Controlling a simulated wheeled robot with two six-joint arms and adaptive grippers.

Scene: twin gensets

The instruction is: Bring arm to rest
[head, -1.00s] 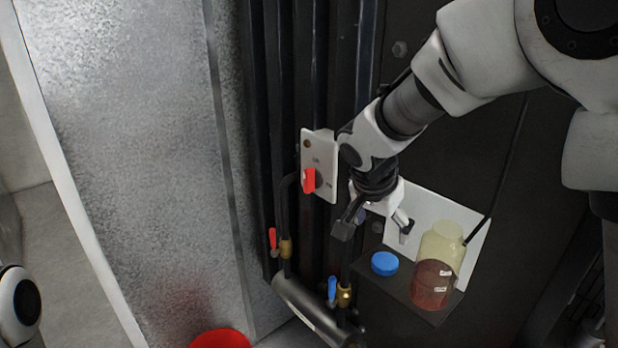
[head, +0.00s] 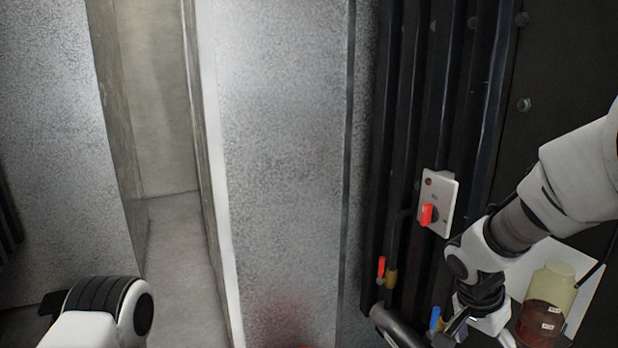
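My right arm comes in from the right edge in the head view and bends down at the wrist. Its gripper (head: 474,340) is at the bottom edge, in front of the dark genset and left of the jar. Its fingers are spread apart and partly cut off by the frame; I see nothing held between them. A part of my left arm, white with a black ribbed band, shows at the bottom left. My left gripper is not clearly seen there.
A white switch plate with a red knob (head: 428,215) is just left of my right wrist. Below are a red-handled valve (head: 381,268) and a blue-handled valve (head: 435,318). A jar of dark red liquid (head: 545,310) stands right. A passage floor (head: 180,250) is clear.

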